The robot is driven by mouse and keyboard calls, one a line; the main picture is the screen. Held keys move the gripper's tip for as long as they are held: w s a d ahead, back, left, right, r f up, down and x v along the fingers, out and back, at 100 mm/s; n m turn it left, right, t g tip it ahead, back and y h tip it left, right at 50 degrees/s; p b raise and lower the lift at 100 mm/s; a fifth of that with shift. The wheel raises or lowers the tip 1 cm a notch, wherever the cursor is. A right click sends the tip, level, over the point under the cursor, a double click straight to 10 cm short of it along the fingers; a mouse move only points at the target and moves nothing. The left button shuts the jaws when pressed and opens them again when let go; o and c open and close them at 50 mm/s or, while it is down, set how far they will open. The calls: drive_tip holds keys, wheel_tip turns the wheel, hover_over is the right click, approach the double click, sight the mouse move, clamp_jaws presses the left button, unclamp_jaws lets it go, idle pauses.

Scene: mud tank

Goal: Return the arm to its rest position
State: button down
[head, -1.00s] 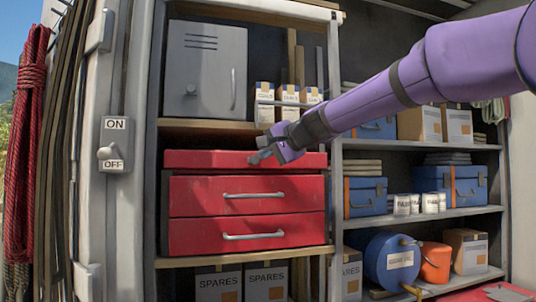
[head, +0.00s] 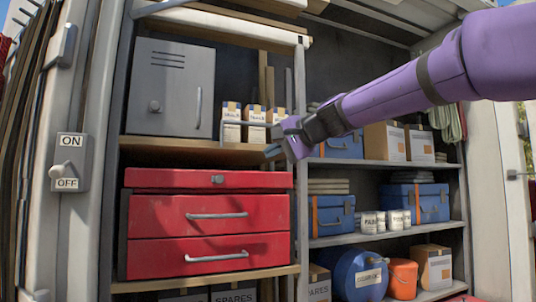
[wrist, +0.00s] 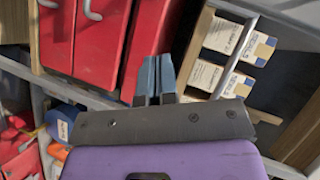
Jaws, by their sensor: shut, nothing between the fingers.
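My purple arm reaches in from the upper right of the head view. My gripper (head: 273,151) is in front of the shelving, just right of the top of the red drawer chest (head: 208,222) and below the small white boxes. In the wrist view my gripper (wrist: 154,75) has its two blue-grey fingers together, with nothing visible between them. The red chest (wrist: 85,35) shows behind and left of the fingers there. Its drawers look closed.
A grey metal locker (head: 170,85) and small white boxes (head: 254,124) stand on the shelf above the chest. Blue cases (head: 332,213), a blue drum (head: 358,274) and an orange bucket (head: 402,278) fill the right shelves. An ON/OFF switch (head: 69,162) is on the left post.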

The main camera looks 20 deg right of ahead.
idle(0.4)
drive_tip(key=s+d+f+n+g+h, duration=0.2)
drive_tip(key=s+f+n+g+h, duration=0.1)
drive_tip(key=s+f, duration=1.1)
drive_tip(key=s+d+f+n+g+h, duration=0.3)
drive_tip(key=s+f+n+g+h, duration=0.1)
drive_tip(key=s+f, duration=1.1)
drive_tip(key=shift+d+f+n, duration=0.15)
drive_tip(key=shift+f+n, duration=0.35)
drive_tip(key=shift+f, duration=0.3)
drive_tip(key=c, duration=1.8)
unclamp_jaws()
drive_tip(key=shift+c, duration=0.2)
